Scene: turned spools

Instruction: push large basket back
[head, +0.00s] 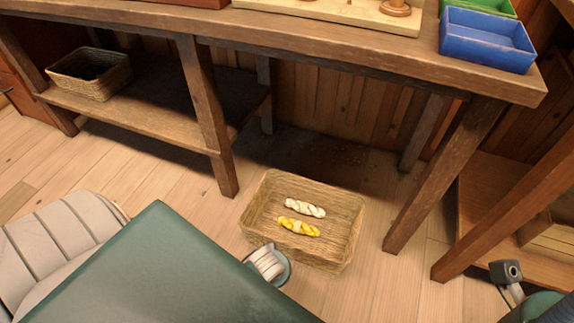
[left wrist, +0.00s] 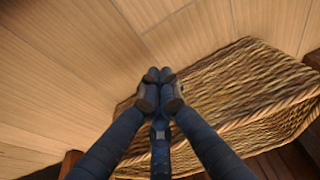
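The large woven straw basket (head: 340,252) sits upright on the wooden floor, in front of the gap between the table legs. It holds a white twisted skein (head: 305,208) and a yellow one (head: 298,227). In the left wrist view the basket's woven side (left wrist: 235,88) fills the right and centre. My left gripper (left wrist: 160,75) is shut and empty, its fingertips together over the basket's near side; I cannot tell whether they touch it. In the head view its fingers are hidden and only a pale part of my left arm shows by the basket's front corner.
A wooden workbench (head: 330,37) stands behind the basket, with shadowed floor beneath it and legs on both sides. A smaller basket (head: 90,88) sits on its low left shelf (head: 140,118). A blue tray (head: 487,45) is on top.

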